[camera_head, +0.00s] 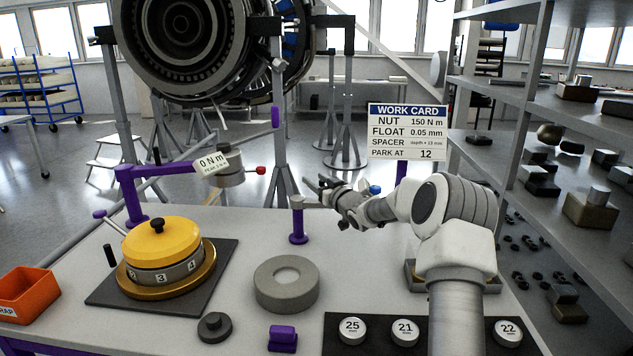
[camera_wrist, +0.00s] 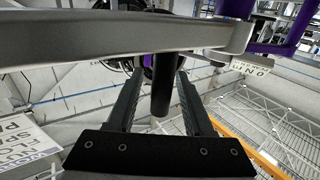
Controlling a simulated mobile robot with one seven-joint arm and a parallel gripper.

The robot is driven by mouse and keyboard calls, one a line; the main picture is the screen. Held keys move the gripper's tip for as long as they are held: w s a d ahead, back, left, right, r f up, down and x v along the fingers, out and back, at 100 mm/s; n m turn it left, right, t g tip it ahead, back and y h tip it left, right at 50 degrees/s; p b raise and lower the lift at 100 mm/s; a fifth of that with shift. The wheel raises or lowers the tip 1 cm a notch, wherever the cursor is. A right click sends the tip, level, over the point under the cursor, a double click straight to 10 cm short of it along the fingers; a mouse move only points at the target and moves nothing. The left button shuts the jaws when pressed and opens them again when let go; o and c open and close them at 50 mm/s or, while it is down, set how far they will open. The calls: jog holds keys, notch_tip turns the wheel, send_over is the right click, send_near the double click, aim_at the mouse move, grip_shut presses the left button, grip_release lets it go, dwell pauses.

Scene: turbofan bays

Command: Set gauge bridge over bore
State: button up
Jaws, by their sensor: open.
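No part is labelled as the gauge bridge, and I cannot tell for sure which it is. A purple post with a grey arm (camera_head: 298,220) stands on the table, beside my gripper (camera_head: 328,190). A yellow domed cover with a black knob (camera_head: 160,240) sits on a numbered grey ring and brass base at the left. A thick grey ring (camera_head: 287,285) with an open round hole lies flat at the table's middle. In the wrist view, my gripper (camera_wrist: 158,82) is open. A dark cylinder (camera_wrist: 161,90) shows between its fingers, and a grey bar (camera_wrist: 120,40) crosses in front.
A work card (camera_head: 407,130) stands behind the arm. A 0 N m gauge (camera_head: 213,162) hangs at the back left. An orange bin (camera_head: 28,293) stands left.

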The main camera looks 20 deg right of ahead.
grip_shut()
dwell(1.4)
